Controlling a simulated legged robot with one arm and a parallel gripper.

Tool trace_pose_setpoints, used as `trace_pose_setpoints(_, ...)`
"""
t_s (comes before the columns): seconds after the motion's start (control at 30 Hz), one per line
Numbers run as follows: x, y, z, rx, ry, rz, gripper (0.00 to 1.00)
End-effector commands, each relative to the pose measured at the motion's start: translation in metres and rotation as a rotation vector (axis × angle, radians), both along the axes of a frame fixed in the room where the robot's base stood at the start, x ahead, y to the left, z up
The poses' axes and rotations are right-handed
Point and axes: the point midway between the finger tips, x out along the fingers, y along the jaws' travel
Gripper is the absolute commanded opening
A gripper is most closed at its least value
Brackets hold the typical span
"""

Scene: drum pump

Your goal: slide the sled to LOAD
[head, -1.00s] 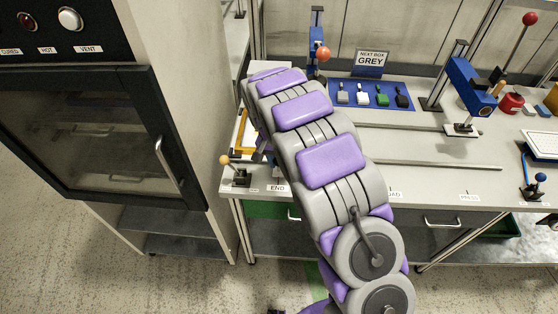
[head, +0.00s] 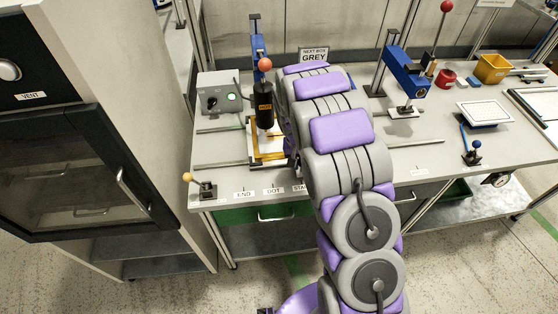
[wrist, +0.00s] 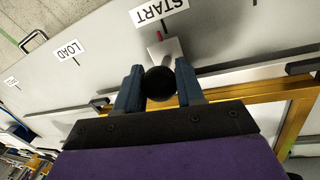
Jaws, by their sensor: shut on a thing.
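The sled is a yellow-edged frame (head: 268,156) on the bench rails; its right part is hidden behind my arm in the head view. Its gold edge also shows at right in the wrist view (wrist: 292,118). My gripper (wrist: 160,84) has its blue fingers around a black ball knob (wrist: 160,83). Just beyond the knob, a small plate with a red mark (wrist: 159,36) lies by the START label (wrist: 158,9). My arm hides the gripper and LOAD in the head view.
A black tool marked HOT (head: 264,104) hangs on a blue stand above the sled. A ball-topped lever (head: 202,188) stands at the bench's left front corner. A blue press (head: 406,75) stands to the right. The bench around the right rail (head: 415,143) is largely clear.

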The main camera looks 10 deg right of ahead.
Motion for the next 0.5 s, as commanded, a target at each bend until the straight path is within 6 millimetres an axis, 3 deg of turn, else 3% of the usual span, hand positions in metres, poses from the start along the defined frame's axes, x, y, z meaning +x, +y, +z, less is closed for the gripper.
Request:
trace_pose_setpoints(0.2,-0.003,-0.063,0.002,-0.001,0.001,-0.004,0.0)
trace_pose_setpoints(0.5,-0.003,-0.129,0.002,0.0,-0.005,-0.002,0.0)
